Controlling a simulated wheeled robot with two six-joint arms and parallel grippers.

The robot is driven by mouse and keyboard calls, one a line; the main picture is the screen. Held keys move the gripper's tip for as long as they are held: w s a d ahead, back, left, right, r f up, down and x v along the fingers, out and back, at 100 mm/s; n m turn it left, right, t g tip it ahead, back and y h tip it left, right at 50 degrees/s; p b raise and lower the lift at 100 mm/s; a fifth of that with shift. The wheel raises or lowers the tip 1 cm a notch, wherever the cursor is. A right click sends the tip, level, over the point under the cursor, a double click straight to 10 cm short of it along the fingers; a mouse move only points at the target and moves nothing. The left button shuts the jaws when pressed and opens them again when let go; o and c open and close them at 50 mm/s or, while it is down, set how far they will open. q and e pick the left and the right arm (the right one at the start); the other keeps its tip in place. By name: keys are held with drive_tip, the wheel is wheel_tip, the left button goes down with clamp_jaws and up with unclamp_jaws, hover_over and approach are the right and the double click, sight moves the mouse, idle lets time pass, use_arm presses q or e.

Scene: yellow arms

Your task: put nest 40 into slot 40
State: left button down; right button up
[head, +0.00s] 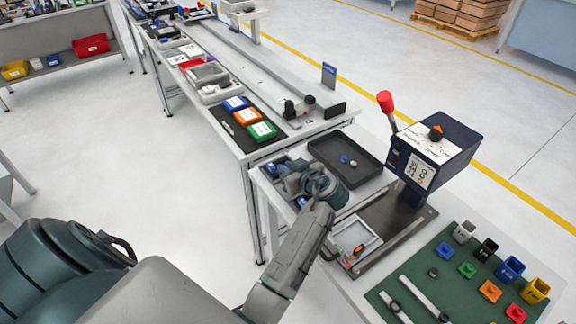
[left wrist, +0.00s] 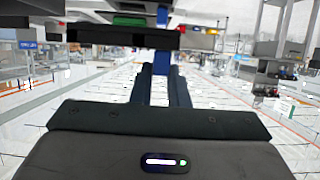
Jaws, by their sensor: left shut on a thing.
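My left gripper (head: 283,172) reaches over the blue bins at the left edge of the near bench. In the left wrist view its two dark fingers (left wrist: 163,88) are close together, shut on a narrow blue thing (left wrist: 161,50). Its number cannot be read, so I cannot tell whether it is nest 40. Blue bins (head: 300,201) stand beside and under the gripper, partly hidden by my arm. Several coloured square blocks, among them a blue one (head: 510,268) and a yellow one (head: 535,291), stand on a green mat (head: 455,258). No slot marked 40 can be made out. My right gripper is not in view.
A black tray (head: 345,158) holding small parts lies just behind my wrist. A dark blue press (head: 432,150) with a red-knobbed lever stands to the right. A small fixture (head: 352,243) lies in front of it. Another bench with coloured boxes (head: 262,131) runs behind.

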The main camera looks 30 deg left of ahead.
use_arm(q)
drive_tip(key=shift+f+b, duration=0.8)
drive_tip(key=shift+f, duration=0.8)
drive_tip(key=shift+f+b, duration=0.95)
drive_tip(key=shift+f, duration=0.15)
